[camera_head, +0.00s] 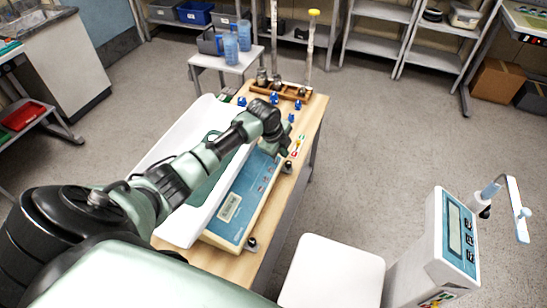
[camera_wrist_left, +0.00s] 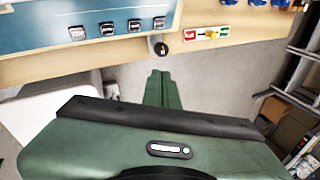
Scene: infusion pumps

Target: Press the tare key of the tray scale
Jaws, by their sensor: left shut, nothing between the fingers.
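The tray scale has a long white tray (camera_head: 165,163) and a cream base with a blue front panel (camera_head: 237,205), on a wooden table. Its grey display (camera_head: 229,208) is at the panel's near end. In the left wrist view a row of several dark square keys (camera_wrist_left: 118,27) shows on the blue panel; their labels are too small to read. My right gripper is out of view.
A white-columned device (camera_head: 455,232) stands right.

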